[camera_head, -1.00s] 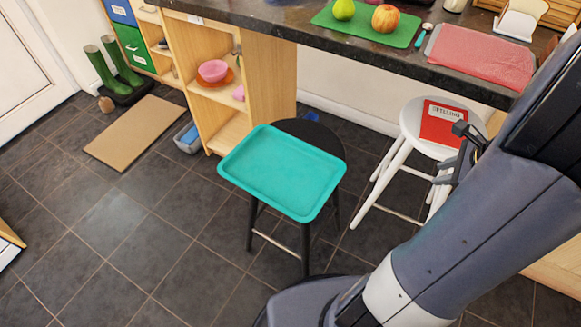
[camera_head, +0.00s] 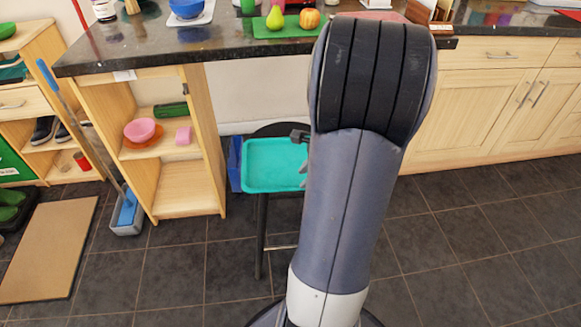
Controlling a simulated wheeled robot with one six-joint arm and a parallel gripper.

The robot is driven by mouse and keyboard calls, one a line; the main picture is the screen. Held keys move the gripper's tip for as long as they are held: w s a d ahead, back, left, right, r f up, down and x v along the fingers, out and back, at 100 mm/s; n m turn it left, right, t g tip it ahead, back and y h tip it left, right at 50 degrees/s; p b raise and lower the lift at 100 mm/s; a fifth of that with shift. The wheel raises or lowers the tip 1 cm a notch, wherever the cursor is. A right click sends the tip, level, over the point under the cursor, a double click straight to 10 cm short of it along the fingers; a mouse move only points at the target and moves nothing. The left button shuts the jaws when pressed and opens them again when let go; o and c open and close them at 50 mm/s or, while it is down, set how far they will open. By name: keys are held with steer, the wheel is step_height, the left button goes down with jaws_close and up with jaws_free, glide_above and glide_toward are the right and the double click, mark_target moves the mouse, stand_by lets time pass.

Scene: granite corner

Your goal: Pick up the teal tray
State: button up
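The teal tray (camera_head: 270,168) is a shallow rectangle with a raised rim. It lies on a black stool (camera_head: 262,215) in front of the counter, and my arm hides its right part. My gripper (camera_head: 303,160) shows only in part, as dark pieces at the left edge of my arm, over or beside the tray's right side. Its fingers are mostly hidden, so I cannot tell whether it is open or touches the tray.
The dark granite counter (camera_head: 150,50) runs above and behind the stool, with a green mat (camera_head: 283,26) and fruit on it. A wooden shelf unit (camera_head: 188,190) stands left of the stool. Tiled floor (camera_head: 450,270) is free at the front and right.

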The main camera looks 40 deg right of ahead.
mark_target(292, 186)
steer(key=x, duration=0.2)
steer(key=b+x, duration=0.1)
steer(key=x, duration=0.1)
steer(key=a+b+x, duration=0.1)
steer(key=x, duration=0.1)
steer(key=shift+w+r, duration=0.1)
steer(key=shift+r, duration=0.1)
jaws_close()
steer(key=shift+d, duration=0.1)
